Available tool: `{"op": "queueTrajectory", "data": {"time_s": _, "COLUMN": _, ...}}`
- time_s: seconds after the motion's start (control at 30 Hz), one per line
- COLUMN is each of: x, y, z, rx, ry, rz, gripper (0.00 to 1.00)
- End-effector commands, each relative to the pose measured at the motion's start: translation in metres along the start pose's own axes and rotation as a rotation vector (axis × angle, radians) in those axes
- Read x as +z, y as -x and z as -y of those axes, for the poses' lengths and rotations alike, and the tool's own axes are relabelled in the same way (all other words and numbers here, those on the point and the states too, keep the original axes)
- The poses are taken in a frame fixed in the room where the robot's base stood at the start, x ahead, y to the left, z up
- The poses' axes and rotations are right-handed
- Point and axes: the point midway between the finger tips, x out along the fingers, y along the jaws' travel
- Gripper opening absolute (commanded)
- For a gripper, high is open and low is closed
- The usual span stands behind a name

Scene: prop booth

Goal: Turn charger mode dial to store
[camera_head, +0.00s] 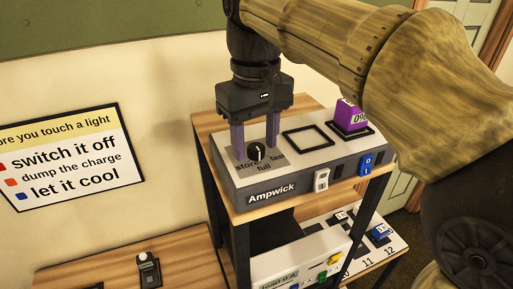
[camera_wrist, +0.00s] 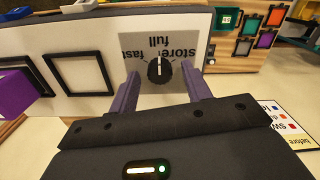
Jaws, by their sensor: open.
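The mode dial (camera_head: 257,151) is a round black knob on the Ampwick charger (camera_head: 325,163), with "store", "full" and "fast" printed around it. In the wrist view the dial (camera_wrist: 159,71) shows its white mark pointing toward "full". The "store" label (camera_wrist: 178,52) is to its right there, and "fast" is to its left. My gripper (camera_head: 256,150) points down over the dial and is open. Its purple fingers stand one on each side of the dial, with gaps showing in the wrist view (camera_wrist: 160,71). Whether the tips touch the panel is unclear.
A black square outline (camera_head: 308,137) and a purple block (camera_head: 350,115) in another bay are to the dial's right. A white switch (camera_head: 321,180) and a blue switch (camera_head: 366,165) are on the charger's front. A sign (camera_head: 70,155) hangs on the left wall.

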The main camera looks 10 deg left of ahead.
Motion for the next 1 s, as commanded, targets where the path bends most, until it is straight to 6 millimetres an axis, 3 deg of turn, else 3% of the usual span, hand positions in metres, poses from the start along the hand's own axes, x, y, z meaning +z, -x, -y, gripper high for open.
{"op": "queueTrajectory", "data": {"time_s": 0.3, "x": 0.0, "y": -0.0013, "z": 0.0, "rx": 0.0, "ry": 0.0, "rz": 0.0, "gripper": 0.49}}
{"op": "queueTrajectory", "data": {"time_s": 0.53, "x": 0.0, "y": -0.0014, "z": 0.0, "rx": 0.0, "ry": 0.0, "rz": 0.0, "gripper": 0.05}}
{"op": "queueTrajectory", "data": {"time_s": 0.57, "x": 0.0, "y": -0.0014, "z": 0.0, "rx": 0.0, "ry": 0.0, "rz": 0.0, "gripper": 0.04}}
{"op": "queueTrajectory", "data": {"time_s": 1.0, "x": 0.0001, "y": -0.0005, "z": 0.0, "rx": 0.0, "ry": -0.065, "rz": 0.001, "gripper": 0.04}}
